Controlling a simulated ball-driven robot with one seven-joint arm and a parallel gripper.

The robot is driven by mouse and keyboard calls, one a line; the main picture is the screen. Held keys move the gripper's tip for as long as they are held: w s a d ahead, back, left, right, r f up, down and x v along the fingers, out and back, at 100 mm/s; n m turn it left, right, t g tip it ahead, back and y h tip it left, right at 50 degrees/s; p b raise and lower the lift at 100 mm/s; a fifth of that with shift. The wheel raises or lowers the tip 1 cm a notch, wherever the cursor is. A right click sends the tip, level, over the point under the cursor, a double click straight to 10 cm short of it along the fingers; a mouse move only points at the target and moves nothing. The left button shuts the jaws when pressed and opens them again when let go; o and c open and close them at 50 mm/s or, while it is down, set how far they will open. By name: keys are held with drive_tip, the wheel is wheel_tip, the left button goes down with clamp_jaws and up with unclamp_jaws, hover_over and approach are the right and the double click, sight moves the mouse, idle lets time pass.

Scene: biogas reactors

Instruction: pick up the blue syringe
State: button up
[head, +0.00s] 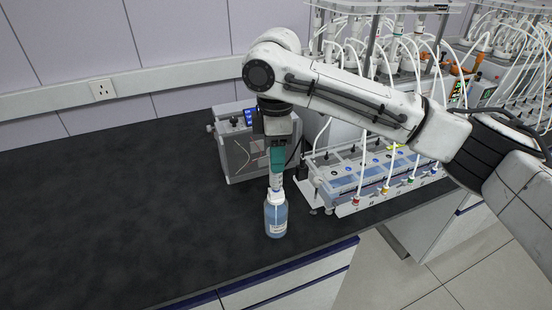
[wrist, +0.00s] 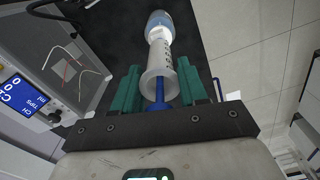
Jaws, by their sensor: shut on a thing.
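The blue syringe (wrist: 160,62) has a clear, marked barrel, a pale flange and a blue plunger. In the wrist view it lies between the green fingers of my gripper (wrist: 159,82), which is shut on it. In the head view my gripper (head: 277,160) points down and the syringe (head: 276,183) hangs upright below it. The syringe's lower end is at the white neck of a bottle of blue liquid (head: 276,218). The bottle also shows beyond the syringe in the wrist view (wrist: 157,20). I cannot tell whether the tip is inside the neck.
A grey box device (head: 237,150) with a blue display stands just behind my gripper. A reactor rack (head: 365,180) with many white tubes stands to the right. The dark bench (head: 110,205) is clear at left. Its front edge is close to the bottle.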

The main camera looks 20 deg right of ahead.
wheel_tip(320, 180, up, 2)
drive_tip(key=shift+a+r+b, duration=0.1)
drive_tip(key=shift+r+b, duration=0.15)
drive_tip(key=shift+b, duration=0.15)
drive_tip(key=s+a+r+b, duration=0.1)
drive_tip(key=s+a+r, duration=0.6)
drive_tip(key=a, duration=0.5)
wheel_tip(320, 180, up, 3)
drive_tip(key=shift+f, duration=0.1)
drive_tip(key=shift+r+p, duration=1.5)
drive_tip(key=shift+p, duration=0.6)
drive_tip(key=shift+d, duration=0.15)
